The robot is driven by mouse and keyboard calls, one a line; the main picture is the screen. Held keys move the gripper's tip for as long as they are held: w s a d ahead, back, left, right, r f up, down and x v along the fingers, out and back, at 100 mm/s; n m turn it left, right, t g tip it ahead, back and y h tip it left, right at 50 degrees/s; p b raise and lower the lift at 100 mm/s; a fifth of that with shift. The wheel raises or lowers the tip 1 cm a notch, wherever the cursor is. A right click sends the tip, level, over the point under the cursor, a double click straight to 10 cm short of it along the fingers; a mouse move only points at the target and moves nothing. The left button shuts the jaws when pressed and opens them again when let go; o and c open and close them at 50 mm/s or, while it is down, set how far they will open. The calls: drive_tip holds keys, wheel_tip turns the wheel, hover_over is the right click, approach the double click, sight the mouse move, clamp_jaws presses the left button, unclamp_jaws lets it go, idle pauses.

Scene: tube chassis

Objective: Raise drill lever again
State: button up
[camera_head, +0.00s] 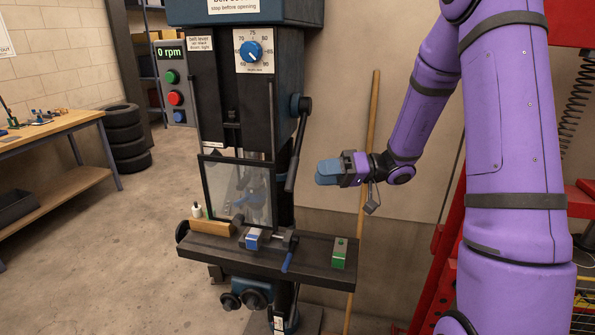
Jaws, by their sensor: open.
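The drill lever (297,152) is a black handle on the right side of the drill press (233,90). It hangs down from a dark hub (301,104) with its grip end lowest, just above the table's height. My gripper (325,172) is to the right of the lever's lower end, pointing left, with blue-grey fingers. It is open and appears apart from the lever, with nothing seen in it. The gap between the fingers is hard to make out from this side. The chuck area is partly hidden behind a clear guard (238,190).
The drill table (313,262) carries a vise with a blue part (253,239), a blue handle (289,260) and a green block (339,252). The speed display (170,51) reads 0 rpm. A wooden pole (368,130) leans behind my arm. Red shelving (440,270) stands at right.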

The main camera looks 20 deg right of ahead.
drive_tip(key=w+a+t, duration=0.1)
drive_tip(key=w+a, duration=0.3)
drive_tip(key=a, duration=0.4)
drive_tip(key=shift+w+a+f, duration=0.25)
drive_tip(key=shift+w+f, duration=0.05)
drive_tip(key=shift+f, duration=0.05)
drive_tip(key=shift+c, duration=0.3)
clamp_jaws()
